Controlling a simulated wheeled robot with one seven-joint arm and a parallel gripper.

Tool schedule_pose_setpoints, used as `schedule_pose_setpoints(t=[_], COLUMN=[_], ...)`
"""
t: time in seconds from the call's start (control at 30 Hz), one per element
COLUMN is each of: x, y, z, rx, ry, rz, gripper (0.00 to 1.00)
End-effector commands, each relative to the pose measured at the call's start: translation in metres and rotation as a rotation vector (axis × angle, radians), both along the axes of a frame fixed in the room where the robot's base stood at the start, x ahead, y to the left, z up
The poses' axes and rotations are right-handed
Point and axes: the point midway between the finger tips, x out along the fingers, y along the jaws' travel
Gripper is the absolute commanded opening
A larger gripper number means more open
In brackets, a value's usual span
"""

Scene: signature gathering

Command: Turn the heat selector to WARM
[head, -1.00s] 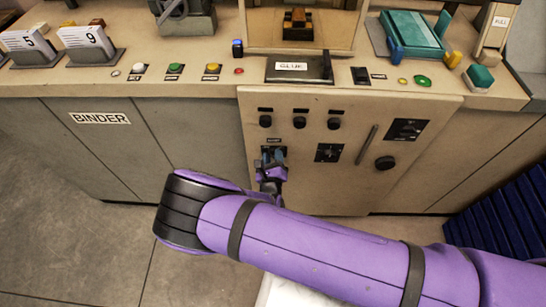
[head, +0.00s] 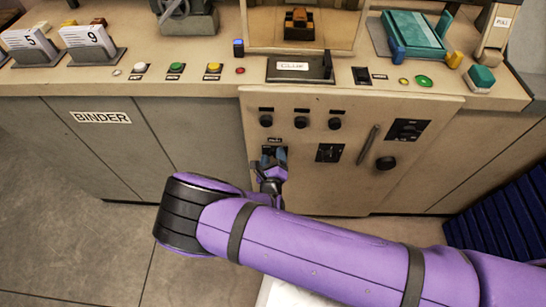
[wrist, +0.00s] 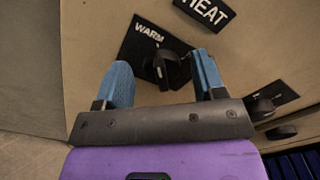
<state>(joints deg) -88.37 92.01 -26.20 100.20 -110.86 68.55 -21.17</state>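The heat selector is a dark knob (wrist: 172,70) on a black plate (wrist: 138,45) marked WARM at its upper left. A HEAT label (wrist: 205,12) sits above it in the wrist view. My gripper (wrist: 161,60) is open, with one blue finger on each side of the knob. A gap shows between the knob and the left finger; the right finger is closer, and I cannot tell if it touches. A pale mark shows by the knob, but its pointing direction is unclear. In the head view my gripper (head: 272,160) largely covers the selector at the panel's lower left.
The beige panel also carries round knobs (head: 300,122), other black-plated selectors (head: 330,153) and a slanted bar handle (head: 368,145). Buttons (head: 176,68) line the counter edge above. A dark blue slatted object (head: 500,215) stands at the lower right. Floor is clear at left.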

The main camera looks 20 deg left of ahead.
Motion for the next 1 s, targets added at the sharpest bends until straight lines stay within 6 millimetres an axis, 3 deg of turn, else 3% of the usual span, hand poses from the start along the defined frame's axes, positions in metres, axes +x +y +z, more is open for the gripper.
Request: schedule_pose_setpoints(t=[0.37, 0.8, 1.0], x=[-0.007, -0.079, -0.100], y=[-0.001, -0.018, -0.024], z=[0.000, 0.000, 0.000], rx=[0.001, 0.000, 0.000], ry=[0.000, 0.001, -0.001], rz=[0.001, 0.002, 0.001], gripper=[0.63, 0.63, 0.63])
